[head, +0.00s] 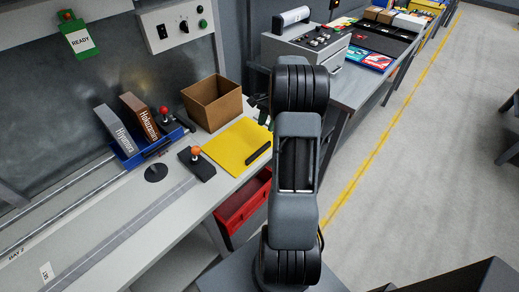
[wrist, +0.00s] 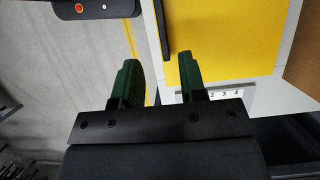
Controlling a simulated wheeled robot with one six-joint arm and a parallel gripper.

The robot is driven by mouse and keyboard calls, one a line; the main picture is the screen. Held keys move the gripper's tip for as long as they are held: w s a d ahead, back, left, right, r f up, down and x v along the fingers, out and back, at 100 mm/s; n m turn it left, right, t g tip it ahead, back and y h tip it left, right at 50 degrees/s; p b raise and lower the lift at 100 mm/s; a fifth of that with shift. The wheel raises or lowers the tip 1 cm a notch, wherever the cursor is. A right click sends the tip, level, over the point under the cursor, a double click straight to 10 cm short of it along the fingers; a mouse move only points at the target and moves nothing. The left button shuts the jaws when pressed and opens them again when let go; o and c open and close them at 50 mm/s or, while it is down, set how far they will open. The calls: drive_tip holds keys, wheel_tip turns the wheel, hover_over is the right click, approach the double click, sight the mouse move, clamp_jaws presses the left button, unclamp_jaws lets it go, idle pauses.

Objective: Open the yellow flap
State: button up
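The yellow flap (head: 232,143) lies flat and closed in the grey bench top, between the cardboard box and the bench's front edge. A black bar handle (head: 258,153) is on its right part near the front edge. In the wrist view the flap (wrist: 228,40) fills the upper right, with the handle (wrist: 164,28) along its left side. My gripper (wrist: 160,78) is open and empty, its two green fingers apart, seen over the flap's edge. I cannot tell its height above the flap.
An open cardboard box (head: 212,103) stands behind the flap. A joystick with an orange knob (head: 197,163) stands to its left. A blue rack (head: 150,147) with binders is farther left. A red drawer (head: 243,203) is below, and a grey control console (head: 305,48) beyond.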

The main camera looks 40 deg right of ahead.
sight(259, 151)
drive_tip(key=x, duration=1.1)
drive_tip(key=shift+a+f, duration=0.1)
drive_tip(key=shift+f, duration=0.2)
drive_tip(key=shift+c, duration=0.3)
clamp_jaws()
